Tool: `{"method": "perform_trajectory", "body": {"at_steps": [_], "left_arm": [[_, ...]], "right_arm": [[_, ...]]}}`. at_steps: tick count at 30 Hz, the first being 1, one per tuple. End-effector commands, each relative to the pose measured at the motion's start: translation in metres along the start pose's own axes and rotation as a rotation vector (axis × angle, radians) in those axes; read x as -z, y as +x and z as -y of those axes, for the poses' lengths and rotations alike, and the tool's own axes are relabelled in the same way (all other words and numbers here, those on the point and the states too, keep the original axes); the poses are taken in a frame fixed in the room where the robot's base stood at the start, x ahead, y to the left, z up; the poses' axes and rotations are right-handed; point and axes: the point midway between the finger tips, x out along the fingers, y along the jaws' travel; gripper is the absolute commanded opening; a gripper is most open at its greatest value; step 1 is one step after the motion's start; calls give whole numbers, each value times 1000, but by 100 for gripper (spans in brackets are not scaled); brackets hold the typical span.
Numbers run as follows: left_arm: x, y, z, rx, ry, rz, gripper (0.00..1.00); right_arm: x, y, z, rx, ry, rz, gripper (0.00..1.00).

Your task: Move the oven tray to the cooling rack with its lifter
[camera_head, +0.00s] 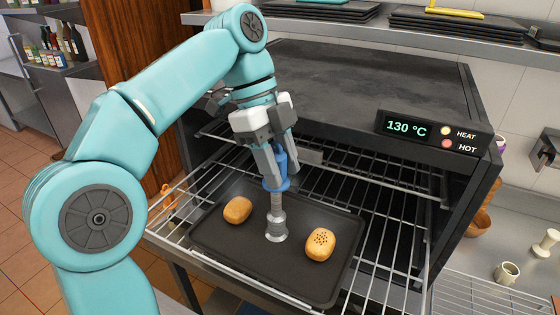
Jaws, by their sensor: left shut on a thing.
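The dark oven tray (215,235) lies on the pulled-out wire rack of the oven, with a bread roll (237,210) on its left and a seeded roll (320,244) on its right. My left gripper (275,178) is above the tray, shut on the blue handle of the lifter (277,215). The lifter stands upright, its grey lower end at the middle of the tray; I cannot tell if it is attached. The cooling rack (490,296) is a wire grid on the counter at lower right, partly cut off. My right gripper is not in view.
The oven (360,85) stands open behind the tray, its display (433,130) showing 130 °C with HEAT and HOT lights. The oven's right side wall stands between tray and counter. A small cup (507,273) and a pale spool-shaped object (546,243) are near the cooling rack.

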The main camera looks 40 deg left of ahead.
Motion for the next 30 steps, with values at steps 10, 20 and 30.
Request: {"method": "perform_trajectory", "body": {"at_steps": [10,20,30], "left_arm": [[0,-1,-1,-62,156,1,8],[0,0,-1,-62,154,1,69],[12,-1,-2,-33,191,-48,59]], "right_arm": [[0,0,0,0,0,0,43],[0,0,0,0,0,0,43],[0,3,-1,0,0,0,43]]}}
